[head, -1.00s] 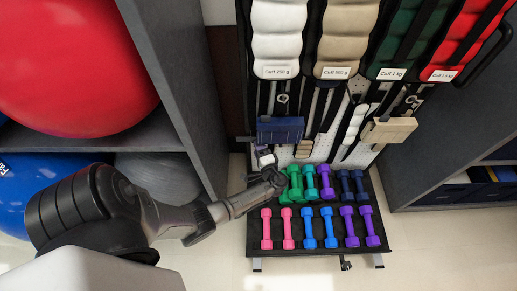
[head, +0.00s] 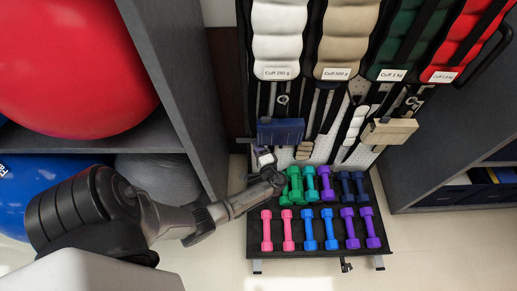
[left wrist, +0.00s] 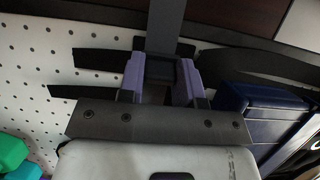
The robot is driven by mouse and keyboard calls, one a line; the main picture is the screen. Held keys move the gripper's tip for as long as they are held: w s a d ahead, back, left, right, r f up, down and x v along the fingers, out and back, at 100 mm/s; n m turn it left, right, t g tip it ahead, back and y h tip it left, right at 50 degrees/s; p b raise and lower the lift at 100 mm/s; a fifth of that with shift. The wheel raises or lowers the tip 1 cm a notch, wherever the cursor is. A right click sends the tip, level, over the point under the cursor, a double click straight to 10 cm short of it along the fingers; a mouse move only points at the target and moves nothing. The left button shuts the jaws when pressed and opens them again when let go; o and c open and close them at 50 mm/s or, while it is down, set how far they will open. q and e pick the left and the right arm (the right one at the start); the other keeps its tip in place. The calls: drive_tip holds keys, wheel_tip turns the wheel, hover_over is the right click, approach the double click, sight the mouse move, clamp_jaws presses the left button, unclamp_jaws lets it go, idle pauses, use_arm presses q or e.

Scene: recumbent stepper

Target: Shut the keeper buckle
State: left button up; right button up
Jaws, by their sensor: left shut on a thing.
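My left gripper (head: 265,160) is at the lower left of the hanging rack, left of the green dumbbells. In the left wrist view its two lavender fingers (left wrist: 162,80) are shut on a dark block, which looks like the keeper buckle (left wrist: 162,70). A grey strap (left wrist: 166,25) runs up from the block to the top of that view. The buckle's latch details are too dark to tell, and I cannot see whether it is open or shut. In the head view the gripper hides the buckle. My right gripper is not in view.
A blue block (head: 280,131) hangs just above the gripper; a tan block (head: 389,131) hangs further right. A dumbbell rack (head: 300,249) stands below. White perforated board (left wrist: 30,75) lies behind. A grey shelf wall (head: 175,80) with large balls is close on the left.

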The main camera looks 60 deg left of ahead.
use_arm(q)
drive_tip(key=shift+s+a+r+m+t+p, duration=0.15)
drive_tip(key=shift+m+t+p, duration=0.15)
drive_tip(key=shift+t, duration=0.2)
drive_tip(key=shift+s+a+m+t+p, duration=0.1)
drive_tip(key=shift+m+t+p, duration=0.15)
drive_tip(key=shift+t, duration=0.25)
drive_tip(key=m+t+h, duration=0.1)
drive_tip(key=t, duration=0.1)
drive_tip(key=a+m+t+h, duration=0.1)
drive_tip(key=m+t, duration=0.1)
drive_tip(key=shift+s+t, duration=0.15)
drive_tip(key=shift+t, duration=0.15)
drive_tip(key=o, duration=0.9)
drive_tip(key=p+v, duration=0.4)
drive_tip(key=v, duration=1)
drive_tip(key=shift+a+m, duration=0.1)
drive_tip(key=shift+m, duration=0.25)
